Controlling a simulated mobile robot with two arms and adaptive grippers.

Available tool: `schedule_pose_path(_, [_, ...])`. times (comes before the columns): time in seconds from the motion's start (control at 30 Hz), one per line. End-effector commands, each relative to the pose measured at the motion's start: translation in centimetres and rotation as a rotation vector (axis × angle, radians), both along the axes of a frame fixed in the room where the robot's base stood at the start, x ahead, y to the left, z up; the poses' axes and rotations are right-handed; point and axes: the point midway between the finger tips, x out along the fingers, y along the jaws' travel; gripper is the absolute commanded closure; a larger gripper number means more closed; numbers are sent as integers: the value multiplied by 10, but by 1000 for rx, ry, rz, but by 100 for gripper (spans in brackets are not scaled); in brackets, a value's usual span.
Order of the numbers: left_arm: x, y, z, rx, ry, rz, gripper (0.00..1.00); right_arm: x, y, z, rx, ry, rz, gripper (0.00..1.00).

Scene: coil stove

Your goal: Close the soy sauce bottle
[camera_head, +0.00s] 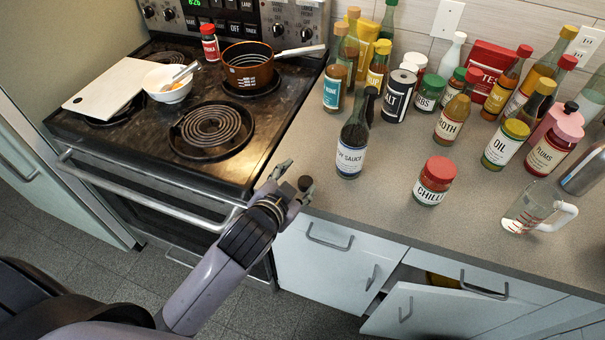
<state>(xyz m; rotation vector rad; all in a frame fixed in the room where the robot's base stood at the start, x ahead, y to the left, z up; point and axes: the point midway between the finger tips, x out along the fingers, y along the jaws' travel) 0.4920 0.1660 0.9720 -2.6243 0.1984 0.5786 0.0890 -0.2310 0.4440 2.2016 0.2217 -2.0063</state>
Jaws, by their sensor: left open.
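The soy sauce bottle (352,146), dark with a white label, stands upright on the counter near its front left edge. Its neck and dark top point away; I cannot tell whether a cap sits on it. My left gripper (296,180) is open by the counter's front left corner, left of and nearer than the bottle, apart from it. My right gripper is not in view.
A red-lidded chilli jar (435,181) stands right of the bottle, with a glass measuring cup (527,208) farther right. Several bottles and jars crowd behind. The stove (165,160) on the left holds a pot (248,70) and bowl (168,83). A cabinet door (420,312) below stands open.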

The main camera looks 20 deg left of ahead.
Motion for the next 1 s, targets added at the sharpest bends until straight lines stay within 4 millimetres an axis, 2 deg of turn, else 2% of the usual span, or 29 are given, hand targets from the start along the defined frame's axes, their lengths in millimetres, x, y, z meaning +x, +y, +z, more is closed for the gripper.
schedule_pose_path(0.03, [16,-9,23,24,-91,-36,48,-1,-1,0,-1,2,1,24])
schedule_pose_path(0.1, [35,-23,60,65,-236,-94,48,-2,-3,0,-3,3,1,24])
schedule_pose_path(0.17, [49,-40,97,107,-376,-156,48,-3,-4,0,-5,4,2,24])
schedule_pose_path(0.2, [56,-54,123,142,-481,-205,48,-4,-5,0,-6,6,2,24])
schedule_pose_path(0.27, [60,-77,163,199,-640,-286,48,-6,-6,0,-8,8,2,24])
schedule_pose_path(0.3, [60,-93,188,240,-745,-344,48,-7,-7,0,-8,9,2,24])
schedule_pose_path(0.4, [46,-135,239,352,-995,-502,48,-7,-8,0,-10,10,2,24])
schedule_pose_path(0.5, [21,-176,272,477,-1225,-679,48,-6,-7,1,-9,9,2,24])
schedule_pose_path(0.6, [-9,-211,283,618,-1425,-876,48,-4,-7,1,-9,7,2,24])
schedule_pose_path(0.67, [-27,-228,281,712,-1529,-1002,48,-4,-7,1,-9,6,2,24])
schedule_pose_path(0.8, [-58,-249,252,952,-1705,-1331,48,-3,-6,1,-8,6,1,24])
schedule_pose_path(0.9, [-67,-244,218,1143,-1758,-1589,48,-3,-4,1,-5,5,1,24])
schedule_pose_path(1.0, [-62,-222,182,1345,-1734,-1863,48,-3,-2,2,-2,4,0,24])
